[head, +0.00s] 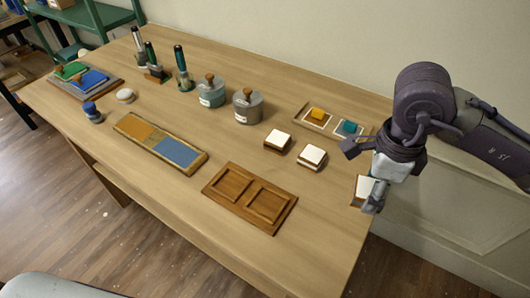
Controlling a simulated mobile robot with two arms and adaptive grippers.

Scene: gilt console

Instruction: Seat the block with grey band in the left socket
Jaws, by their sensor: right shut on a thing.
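The brown wooden board (209,189) has two square sockets side by side. Its left socket (232,184) and right socket (268,204) are both empty. My right gripper (370,194) is at the table's right edge, right of the board, shut on a white-topped block (364,187). The gripper partly hides this block, and I cannot make out a band colour on it. Two similar white-topped blocks, one on the left (278,139) and one on the right (312,155), stand on the table behind the board. Their band colours are too small to tell. My left gripper is out of view.
A tray (302,121) with a yellow and a teal block stands at the back right. Two lidded canisters (211,93) (247,107) stand mid-back. An orange-and-blue panel (198,163) lies left of the board. The table between board and right edge is clear.

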